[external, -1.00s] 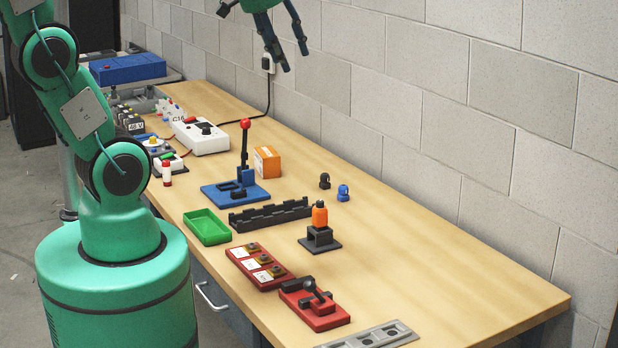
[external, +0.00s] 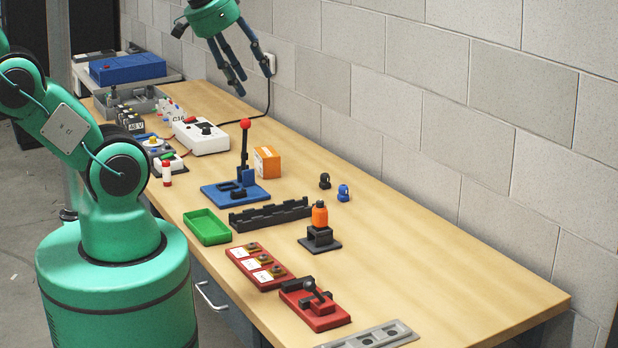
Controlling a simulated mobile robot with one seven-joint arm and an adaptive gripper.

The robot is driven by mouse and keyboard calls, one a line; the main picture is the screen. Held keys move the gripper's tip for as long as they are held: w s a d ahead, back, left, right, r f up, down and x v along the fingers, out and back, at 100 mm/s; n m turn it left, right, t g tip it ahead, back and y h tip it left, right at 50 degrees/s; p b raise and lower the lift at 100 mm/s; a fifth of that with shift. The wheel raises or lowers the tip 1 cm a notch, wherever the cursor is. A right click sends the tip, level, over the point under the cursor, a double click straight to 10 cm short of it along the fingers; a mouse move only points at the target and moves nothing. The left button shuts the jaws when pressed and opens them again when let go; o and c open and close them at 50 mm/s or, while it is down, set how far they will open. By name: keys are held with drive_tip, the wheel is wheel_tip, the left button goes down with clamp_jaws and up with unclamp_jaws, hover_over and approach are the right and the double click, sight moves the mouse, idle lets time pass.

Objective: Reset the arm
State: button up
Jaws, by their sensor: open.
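My gripper (external: 232,70) hangs in the air at the top of the external view, above the far part of the wooden bench. Its dark fingers point down and are spread open, with nothing between them. My green arm rises from its base at the left of the bench; its upper part runs out of the picture.
On the bench (external: 440,260) stand a blue lever fixture (external: 236,192), a white control box (external: 200,137), an orange box (external: 267,162), a green tray (external: 207,227), a black rack (external: 271,214) and a red toggle clamp (external: 315,304). A block wall (external: 450,90) borders the right side.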

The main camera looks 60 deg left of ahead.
drive_tip(key=shift+f, duration=0.15)
wheel_tip(320, 180, down, 8)
drive_tip(key=b, duration=0.8)
drive_tip(key=shift+f+b, duration=0.2)
drive_tip(key=shift+b, duration=0.15)
